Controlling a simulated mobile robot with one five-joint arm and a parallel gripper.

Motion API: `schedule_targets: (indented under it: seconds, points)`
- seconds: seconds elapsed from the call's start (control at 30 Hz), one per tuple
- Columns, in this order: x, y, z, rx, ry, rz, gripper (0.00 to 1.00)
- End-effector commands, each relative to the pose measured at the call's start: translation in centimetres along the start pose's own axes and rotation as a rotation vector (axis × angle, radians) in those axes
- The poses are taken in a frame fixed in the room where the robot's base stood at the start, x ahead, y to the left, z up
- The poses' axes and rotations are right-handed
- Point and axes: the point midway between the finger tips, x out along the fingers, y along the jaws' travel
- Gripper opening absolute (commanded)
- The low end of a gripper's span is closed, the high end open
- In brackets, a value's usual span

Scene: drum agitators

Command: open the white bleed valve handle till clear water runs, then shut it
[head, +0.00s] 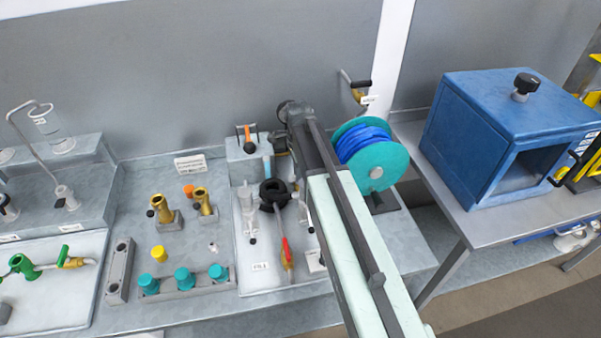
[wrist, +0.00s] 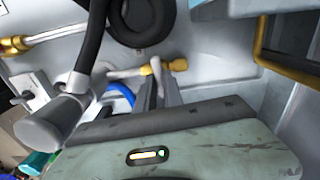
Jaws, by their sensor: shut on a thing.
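In the wrist view the white bleed valve handle (wrist: 122,73) runs sideways into a small brass fitting (wrist: 178,65) in front of a pale panel. My gripper (wrist: 157,90) has its two grey fingers close together at the joint of handle and brass, shut on the handle. The fingers hide part of this joint. In the head view my arm reaches over the middle panel, and the handle and fingertips are hidden behind it. I cannot make out any running water in either view.
A teal reel with blue hose (head: 365,145) stands close right of my arm. A black ring-shaped part (head: 273,192) and a red-handled tool (head: 286,250) are on the panel to the left. A black hose (wrist: 92,40) crosses near my wrist. A blue box (head: 510,120) stands at right.

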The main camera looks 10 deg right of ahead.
Motion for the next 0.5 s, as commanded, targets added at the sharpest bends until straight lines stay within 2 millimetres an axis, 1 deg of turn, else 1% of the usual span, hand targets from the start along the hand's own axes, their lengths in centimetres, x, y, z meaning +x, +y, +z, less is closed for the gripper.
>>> schedule_targets:
  seconds: [0.03,0.27,0.5]
  points:
    - [0.0,-0.02,0.29,-0.027,-0.005,0.0,0.0]
    - [0.0,-0.02,0.42,-0.204,-0.008,-0.001,0.0]
    - [0.01,0.03,0.51,-0.434,-0.01,-0.001,0.0]
